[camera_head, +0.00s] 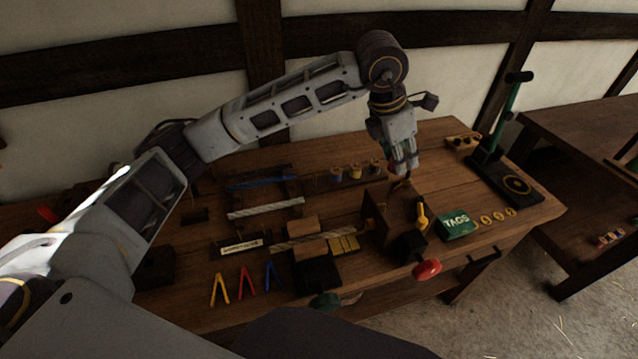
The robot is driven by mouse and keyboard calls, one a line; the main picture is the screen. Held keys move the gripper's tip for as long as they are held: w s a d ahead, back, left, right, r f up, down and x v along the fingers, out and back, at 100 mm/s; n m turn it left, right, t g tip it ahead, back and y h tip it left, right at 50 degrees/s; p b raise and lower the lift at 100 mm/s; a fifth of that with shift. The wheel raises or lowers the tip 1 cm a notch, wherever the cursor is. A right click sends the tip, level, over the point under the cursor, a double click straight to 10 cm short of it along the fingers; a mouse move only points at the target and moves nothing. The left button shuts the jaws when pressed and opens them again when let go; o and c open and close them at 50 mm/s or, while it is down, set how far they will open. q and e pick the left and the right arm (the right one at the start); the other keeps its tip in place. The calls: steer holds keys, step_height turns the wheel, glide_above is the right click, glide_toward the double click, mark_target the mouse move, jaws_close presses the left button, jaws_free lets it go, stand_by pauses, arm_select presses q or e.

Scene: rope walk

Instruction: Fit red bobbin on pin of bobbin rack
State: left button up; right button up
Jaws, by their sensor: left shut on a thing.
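My left gripper (404,168) is over the right half of the workbench, pointing down, with its fingers closed. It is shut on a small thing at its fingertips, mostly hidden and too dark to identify. I cannot make out a red bobbin. A low wooden rack (346,182) with several small bobbins stands just left of the gripper. My right gripper is not in view.
A green-levered tool (497,125) stands at the back right. Rope pieces (266,208) lie left.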

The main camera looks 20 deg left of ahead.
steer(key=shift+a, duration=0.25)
arm_select(q)
steer(key=shift+w+a+f, duration=0.1)
steer(key=shift+w+a, duration=0.25)
steer(key=shift+a, duration=0.05)
steer(key=w+a+f+p, duration=0.1)
steer(key=w+a+f, duration=0.1)
steer(key=a, duration=0.5)
steer(key=w+a+f+p, duration=0.1)
steer(key=w+a+f, duration=0.2)
steer(key=a, duration=0.4)
steer(key=w+a+f+p, duration=0.1)
steer(key=a+f, duration=0.3)
steer(key=a, duration=0.4)
steer(key=shift+w+f, duration=0.4)
steer(key=shift+w, duration=0.4)
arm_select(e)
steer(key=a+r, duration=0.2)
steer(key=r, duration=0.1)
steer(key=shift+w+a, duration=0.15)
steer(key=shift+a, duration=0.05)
arm_select(q)
steer(key=shift+f, duration=0.1)
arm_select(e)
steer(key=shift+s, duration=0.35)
arm_select(q)
steer(key=shift+f, duration=0.15)
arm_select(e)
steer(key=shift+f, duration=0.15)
